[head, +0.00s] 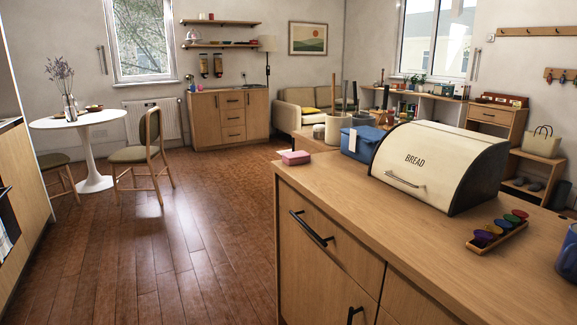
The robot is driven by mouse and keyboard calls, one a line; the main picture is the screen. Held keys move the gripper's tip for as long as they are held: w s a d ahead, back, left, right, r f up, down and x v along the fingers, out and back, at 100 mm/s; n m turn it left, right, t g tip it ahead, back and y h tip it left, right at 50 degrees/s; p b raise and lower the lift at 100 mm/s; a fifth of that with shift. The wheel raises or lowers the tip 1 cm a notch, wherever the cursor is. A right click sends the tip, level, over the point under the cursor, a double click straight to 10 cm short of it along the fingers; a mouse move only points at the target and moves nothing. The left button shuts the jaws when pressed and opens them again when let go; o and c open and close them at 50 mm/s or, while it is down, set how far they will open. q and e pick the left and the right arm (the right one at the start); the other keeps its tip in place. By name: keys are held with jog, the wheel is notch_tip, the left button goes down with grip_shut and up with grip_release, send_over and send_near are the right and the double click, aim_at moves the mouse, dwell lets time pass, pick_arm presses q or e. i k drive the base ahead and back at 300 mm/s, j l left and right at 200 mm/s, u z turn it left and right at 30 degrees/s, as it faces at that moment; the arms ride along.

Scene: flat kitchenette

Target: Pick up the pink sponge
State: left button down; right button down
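The pink sponge (296,157) lies flat near the far left corner of the wooden counter (330,185), to the left of the blue box. It is small in the head view and nothing covers it. Neither of my grippers shows in this view.
A cream bread bin (430,160) marked BREAD stands right of the blue box (360,142). A wooden rack with colored pods (498,232) and a blue container (567,252) are on the right. Left of the counter, the wooden floor (180,250) is clear up to the chair (145,155).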

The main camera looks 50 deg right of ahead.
aim_at(297, 157)
jog(key=z, duration=1.6)
